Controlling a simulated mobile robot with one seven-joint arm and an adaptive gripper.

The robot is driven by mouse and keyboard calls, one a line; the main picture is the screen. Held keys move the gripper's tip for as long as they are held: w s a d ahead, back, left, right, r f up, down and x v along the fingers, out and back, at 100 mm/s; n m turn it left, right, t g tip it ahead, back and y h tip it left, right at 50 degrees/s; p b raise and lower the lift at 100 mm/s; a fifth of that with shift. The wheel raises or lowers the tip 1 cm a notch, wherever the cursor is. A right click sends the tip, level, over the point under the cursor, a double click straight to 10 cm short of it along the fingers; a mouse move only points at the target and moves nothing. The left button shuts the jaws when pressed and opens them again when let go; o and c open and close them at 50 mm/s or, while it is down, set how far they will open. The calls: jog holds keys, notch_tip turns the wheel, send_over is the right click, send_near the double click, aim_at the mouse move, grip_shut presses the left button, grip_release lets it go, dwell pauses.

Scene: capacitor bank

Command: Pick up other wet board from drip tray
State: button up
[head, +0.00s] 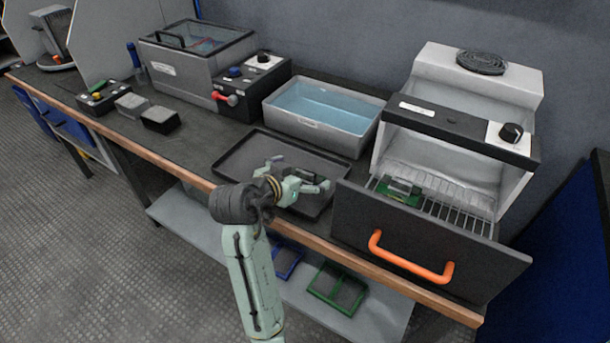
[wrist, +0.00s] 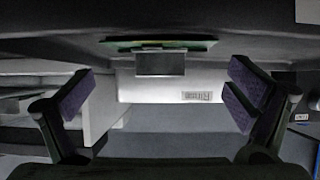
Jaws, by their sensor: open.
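My gripper (head: 300,178) is open and low over the black drip tray (head: 240,158) in the head view. In the wrist view my gripper's two purple-padded fingers (wrist: 160,98) are spread wide with nothing between the pads. A green board (wrist: 115,44) with a grey block on it shows ahead of the fingers, against the dark surface, in an upside-down view. It is apart from the pads. In the head view I cannot make out this board in the tray; my gripper may hide it. Another green board (head: 388,190) lies on the wire rack of the open drawer.
The rinse bath (head: 325,135) with blue liquid stands behind the tray. The open dryer drawer (head: 420,245), with an orange handle, is close on the right. A lidded grey tank (head: 188,75) and a control box (head: 255,80) stand at left. The tray's left part is clear.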

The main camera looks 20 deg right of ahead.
jog(key=shift+w+d+f, duration=0.1)
jog(key=shift+d, duration=0.1)
jog(key=shift+c, duration=0.5)
jog(key=c, duration=1.6)
